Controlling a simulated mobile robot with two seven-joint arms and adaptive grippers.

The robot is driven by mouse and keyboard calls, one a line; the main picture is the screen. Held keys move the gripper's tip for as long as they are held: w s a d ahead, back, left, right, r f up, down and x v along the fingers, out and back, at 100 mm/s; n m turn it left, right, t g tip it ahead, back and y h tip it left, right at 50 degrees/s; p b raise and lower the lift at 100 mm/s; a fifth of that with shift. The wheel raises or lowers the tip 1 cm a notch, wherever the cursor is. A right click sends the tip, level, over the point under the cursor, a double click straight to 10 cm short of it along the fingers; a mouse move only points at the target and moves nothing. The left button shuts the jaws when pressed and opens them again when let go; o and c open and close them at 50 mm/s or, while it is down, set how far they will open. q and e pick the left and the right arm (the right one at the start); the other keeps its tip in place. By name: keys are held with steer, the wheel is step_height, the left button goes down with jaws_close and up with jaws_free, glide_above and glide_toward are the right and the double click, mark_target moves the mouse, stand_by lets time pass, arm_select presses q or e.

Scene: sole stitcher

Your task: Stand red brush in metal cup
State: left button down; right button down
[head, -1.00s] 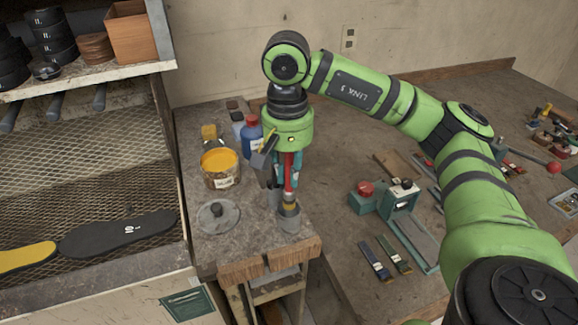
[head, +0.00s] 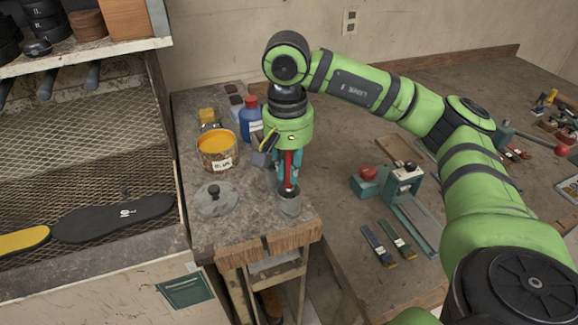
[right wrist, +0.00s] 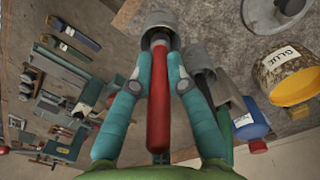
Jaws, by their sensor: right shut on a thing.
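The red brush (head: 288,168) is upright in my right gripper (head: 289,180), bristle end down. Its lower end is inside the mouth of the metal cup (head: 289,206), which stands near the front right corner of the stone-topped bench. The right wrist view shows the red handle (right wrist: 158,105) between the teal fingers of my right gripper (right wrist: 160,75), which are shut on it. The cup (right wrist: 158,20) lies just beyond the fingertips, and the bristles are hidden in it. My left gripper is not in view.
A grey holder (right wrist: 197,60) stands close beside the cup. A glue can (head: 218,152), a blue bottle (head: 250,120) and a grey lid (head: 215,200) are on the same bench. A green-and-grey device (head: 390,185) and two brushes (head: 388,245) lie on the right-hand table.

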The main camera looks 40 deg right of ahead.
steer(key=c, duration=1.1)
jaws_free()
steer(key=shift+r, duration=0.1)
step_height(320, 180, up, 12)
steer(key=shift+w+f, duration=0.1)
steer(key=shift+w, duration=0.05)
